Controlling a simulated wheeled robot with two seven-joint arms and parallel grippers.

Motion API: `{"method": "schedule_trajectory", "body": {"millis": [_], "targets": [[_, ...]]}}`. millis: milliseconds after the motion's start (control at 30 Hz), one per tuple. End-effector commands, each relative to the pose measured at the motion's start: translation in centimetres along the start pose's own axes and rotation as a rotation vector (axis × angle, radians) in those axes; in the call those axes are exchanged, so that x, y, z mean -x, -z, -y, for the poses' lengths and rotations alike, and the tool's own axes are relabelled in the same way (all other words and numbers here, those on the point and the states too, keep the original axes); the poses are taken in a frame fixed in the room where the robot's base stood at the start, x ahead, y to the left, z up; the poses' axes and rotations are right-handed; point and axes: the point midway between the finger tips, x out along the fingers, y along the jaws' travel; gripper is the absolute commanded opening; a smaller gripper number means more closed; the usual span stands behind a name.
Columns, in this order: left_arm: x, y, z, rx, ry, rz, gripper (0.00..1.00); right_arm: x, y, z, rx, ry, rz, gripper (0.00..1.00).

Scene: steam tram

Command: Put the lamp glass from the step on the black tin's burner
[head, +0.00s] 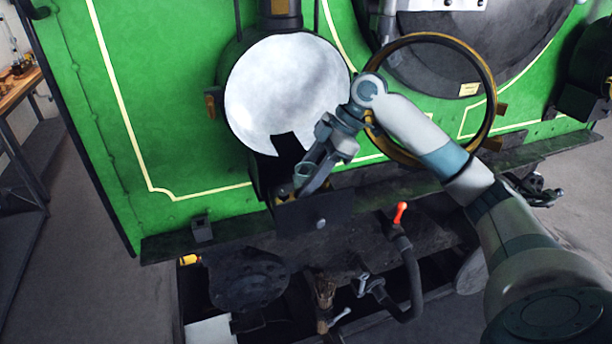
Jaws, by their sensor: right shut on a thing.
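My right gripper (308,178) is in front of the lower edge of the lamp's round white reflector, pointing down and left. It is shut on a small pale green, tube-like piece (302,172), which looks like the lamp glass; the fingers hide much of it. The black tin (287,152) shows as a dark shape against the bottom of the reflector, just behind and above the fingertips. Its burner cannot be made out clearly. The dark step (220,231) runs along the foot of the green front. My left gripper is not in view.
The lamp's reflector (285,85) stands open. Its brass-edged ring door (487,70) hangs open at the right, with my right arm passing in front. A dark upright plate (312,213) is just below the gripper. A red-handled hose (402,212) hangs lower down.

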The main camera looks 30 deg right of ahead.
Motion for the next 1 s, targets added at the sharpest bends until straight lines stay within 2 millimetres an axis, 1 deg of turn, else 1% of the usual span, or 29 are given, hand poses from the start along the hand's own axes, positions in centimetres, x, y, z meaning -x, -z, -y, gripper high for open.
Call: {"method": "schedule_trajectory", "body": {"millis": [167,200,233,267,567,733,800,1000], "targets": [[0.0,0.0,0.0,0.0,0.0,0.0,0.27,0.0,0.0,0.0,0.0,0.0,0.0,0.19],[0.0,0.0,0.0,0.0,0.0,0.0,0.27,0.0,0.0,0.0,0.0,0.0,0.0,0.51],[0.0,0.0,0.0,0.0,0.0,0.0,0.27,0.0,0.0,0.0,0.0,-0.001,0.0,0.58],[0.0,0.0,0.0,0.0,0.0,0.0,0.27,0.0,0.0,0.0,0.0,0.0,0.0,0.63],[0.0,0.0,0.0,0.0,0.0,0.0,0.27,0.0,0.0,0.0,0.0,0.0,0.0,0.63],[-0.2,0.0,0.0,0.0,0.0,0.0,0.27,0.3,0.2,-0.1,0.001,-0.001,-0.001,0.63],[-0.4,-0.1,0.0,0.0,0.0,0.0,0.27,0.7,0.5,-0.1,0.002,-0.003,-0.002,0.63],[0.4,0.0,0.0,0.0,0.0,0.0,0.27,2.7,1.7,-0.1,0.001,-0.003,-0.002,0.63]]}}
